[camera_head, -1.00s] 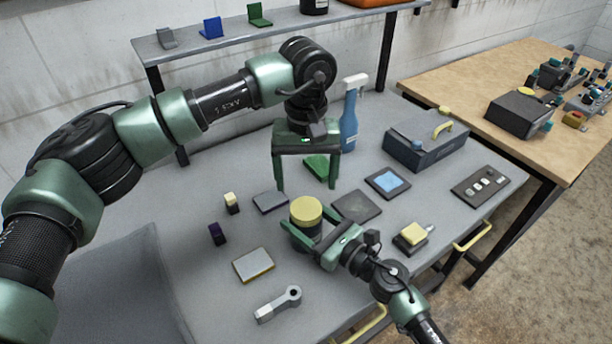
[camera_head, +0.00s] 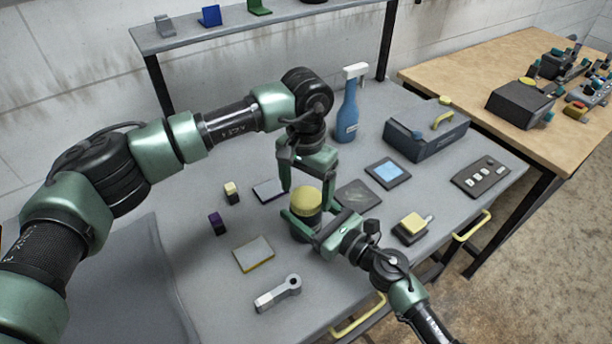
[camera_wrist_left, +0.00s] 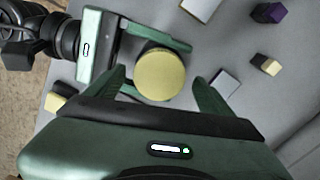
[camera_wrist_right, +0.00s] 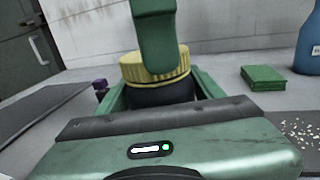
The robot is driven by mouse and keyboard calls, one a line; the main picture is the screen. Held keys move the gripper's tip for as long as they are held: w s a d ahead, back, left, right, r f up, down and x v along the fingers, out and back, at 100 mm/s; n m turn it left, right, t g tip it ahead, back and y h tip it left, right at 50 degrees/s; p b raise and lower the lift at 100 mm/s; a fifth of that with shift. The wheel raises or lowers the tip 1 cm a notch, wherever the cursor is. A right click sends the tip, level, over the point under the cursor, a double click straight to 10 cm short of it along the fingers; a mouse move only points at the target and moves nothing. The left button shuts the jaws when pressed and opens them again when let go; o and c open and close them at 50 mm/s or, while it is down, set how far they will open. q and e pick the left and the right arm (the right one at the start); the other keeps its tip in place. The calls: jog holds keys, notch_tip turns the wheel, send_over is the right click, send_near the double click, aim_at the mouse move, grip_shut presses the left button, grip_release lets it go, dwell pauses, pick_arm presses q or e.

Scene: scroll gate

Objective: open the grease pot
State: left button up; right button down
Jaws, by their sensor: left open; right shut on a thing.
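The grease pot (camera_head: 305,222) is a dark pot with a yellow lid (camera_head: 306,199), standing upright on the grey table. My right gripper (camera_head: 302,222) is shut on the pot's dark body from the right, below the lid. The pot and lid also show in the right wrist view (camera_wrist_right: 156,66), partly behind a green finger of my left gripper. My left gripper (camera_head: 309,190) is open, pointing down just above the lid. In the left wrist view the round lid (camera_wrist_left: 159,74) lies ahead of and between its open fingertips, seemingly not gripped.
A blue spray bottle (camera_head: 348,112) and a dark toolbox with a yellow handle (camera_head: 428,135) stand behind. Small blocks (camera_head: 216,222), flat pads (camera_head: 253,253) and a grey wrench-like part (camera_head: 277,293) lie to the left and front. A yellow-topped block (camera_head: 412,226) is at the right.

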pick_arm(q)
jog(key=shift+f, duration=0.6)
jog(key=c, duration=1.5)
